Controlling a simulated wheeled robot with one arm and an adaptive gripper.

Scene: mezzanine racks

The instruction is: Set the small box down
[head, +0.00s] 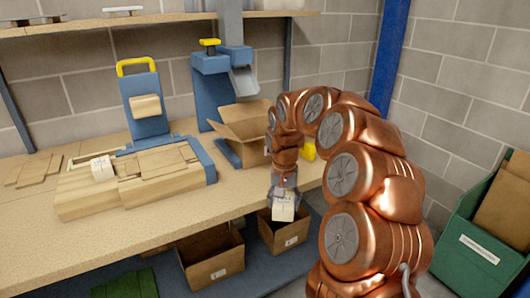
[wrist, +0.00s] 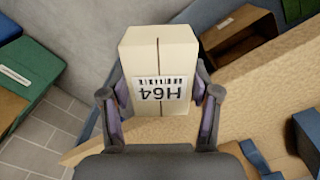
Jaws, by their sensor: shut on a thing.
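The small box is pale cream with a barcode label reading H64. In the wrist view the small box (wrist: 158,55) sits between the two fingers of my gripper (wrist: 160,108), which is shut on it. In the head view the small box (head: 283,208) hangs below my gripper (head: 284,190), around the front edge of the wooden workbench (head: 130,240). I cannot tell its exact height relative to the bench top. The wrist view shows the bench edge and grey floor behind the box.
An open carton (head: 240,128), a blue press (head: 215,85) and a wooden stack (head: 140,185) with a small white box (head: 103,168) stand on the bench. Open bins (head: 212,258) sit on the lower shelf. A green bin (head: 480,240) stands at right. The front left bench top is clear.

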